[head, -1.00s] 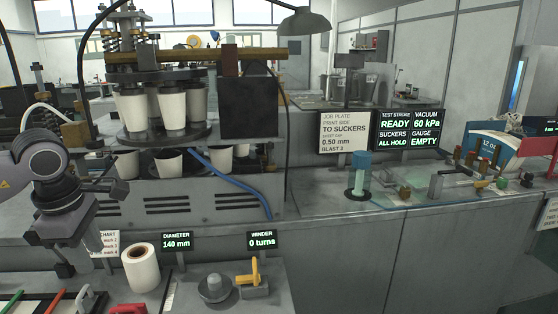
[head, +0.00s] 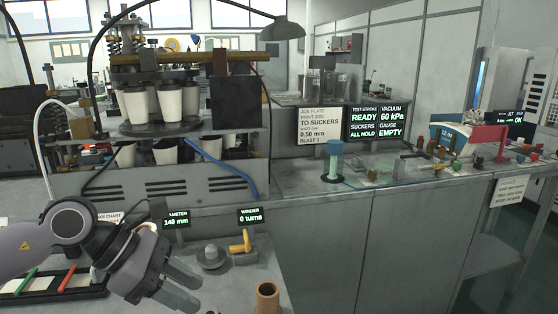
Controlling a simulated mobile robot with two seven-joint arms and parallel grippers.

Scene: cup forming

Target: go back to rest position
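My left arm comes in from the lower left. Its grey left gripper (head: 198,292) is over the front bench, pointing right and down. Its two fingers look apart, with nothing seen between them. The gripper and wrist cover most of the white roll and part of the diameter display (head: 176,218). My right gripper is not in view.
The cup machine (head: 165,128) with white cups stands behind the bench. A yellow-handled winder (head: 241,243), a round grey piece (head: 211,257) and a brown tube (head: 267,297) are right of the gripper. A green and a red stick (head: 68,278) lie at lower left.

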